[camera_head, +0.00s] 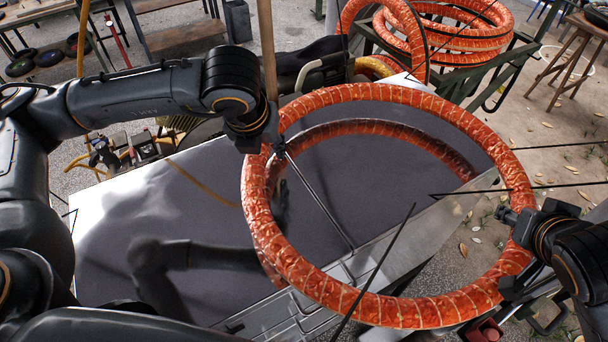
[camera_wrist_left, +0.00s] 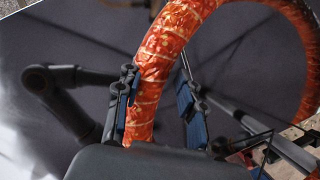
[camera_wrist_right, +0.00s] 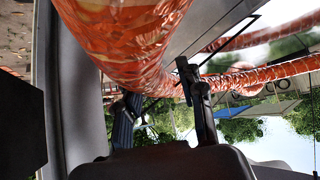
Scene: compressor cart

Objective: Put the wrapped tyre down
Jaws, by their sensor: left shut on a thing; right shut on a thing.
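The wrapped tyre (camera_head: 395,313) is a large ring in shiny orange-red wrapping. It is held tilted above the dark glossy panel (camera_head: 130,245), which mirrors the ring and my arm. My left gripper (camera_head: 268,146) is shut on its left side in the head view. In the left wrist view, the tyre (camera_wrist_left: 160,50) passes between the fingers of my left gripper (camera_wrist_left: 156,102). My right gripper (camera_head: 511,250) is shut on its right side; its fingers are partly hidden. The right wrist view shows the tyre (camera_wrist_right: 125,40) close above my right gripper (camera_wrist_right: 158,102).
More wrapped tyres (camera_head: 455,42) lie on a green frame (camera_head: 505,75) behind. A wooden stool (camera_head: 574,55) stands at the back right. Machinery with yellow hoses (camera_head: 140,148) sits beside the panel's far left edge. A metal tray-like edge (camera_head: 345,275) runs under the ring.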

